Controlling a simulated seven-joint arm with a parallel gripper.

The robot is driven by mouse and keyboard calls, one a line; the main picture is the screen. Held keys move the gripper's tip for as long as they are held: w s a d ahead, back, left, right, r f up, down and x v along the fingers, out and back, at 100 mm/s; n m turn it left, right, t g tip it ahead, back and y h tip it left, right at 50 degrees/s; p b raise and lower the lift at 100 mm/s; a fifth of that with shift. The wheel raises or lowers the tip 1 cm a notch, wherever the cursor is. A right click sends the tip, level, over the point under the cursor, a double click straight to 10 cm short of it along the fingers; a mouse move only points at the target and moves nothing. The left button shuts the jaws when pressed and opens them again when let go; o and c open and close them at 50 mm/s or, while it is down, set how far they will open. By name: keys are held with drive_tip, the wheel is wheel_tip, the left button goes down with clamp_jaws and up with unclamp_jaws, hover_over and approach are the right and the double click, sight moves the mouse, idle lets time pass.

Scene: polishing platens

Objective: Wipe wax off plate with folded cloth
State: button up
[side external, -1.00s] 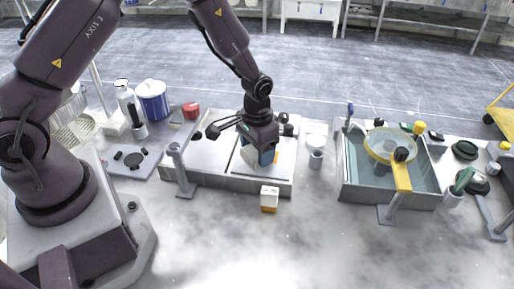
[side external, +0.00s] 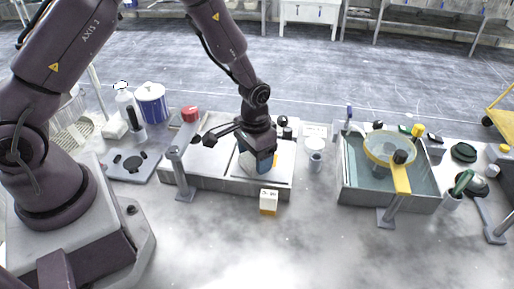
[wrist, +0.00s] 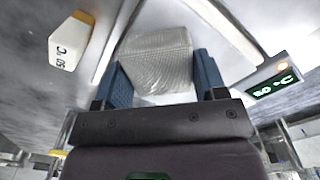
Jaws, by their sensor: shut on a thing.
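My gripper (side external: 259,163) is low over the right-hand plate (side external: 279,178) of the steel platen unit. Its blue fingers are shut on a folded pale grey cloth (wrist: 160,58), which fills the gap between them in the wrist view. The cloth (side external: 246,164) also shows beside the fingers in the side view. It is at or very near the plate surface; exact contact cannot be told. A yellowish patch (side external: 276,158) shows just right of the fingers, partly hidden by the gripper. I cannot tell whether it is wax.
A small white and orange temperature block (side external: 268,202) stands at the front edge of the unit; it is at upper left in the wrist view (wrist: 70,42). A lit green display (wrist: 272,82) is at right there. A water basin (side external: 352,185) stands farther right.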

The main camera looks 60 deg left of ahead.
drive_tip(key=shift+w+d, duration=1.1)
drive_tip(key=shift+d, duration=0.05)
drive_tip(key=shift+w+a, duration=1.9)
drive_tip(key=shift+a, duration=0.05)
drive_tip(key=s+d, duration=0.4)
drive_tip(key=shift+w+r, duration=0.1)
drive_tip(key=shift+r, duration=4)
drive_tip(key=shift+a, duration=0.1)
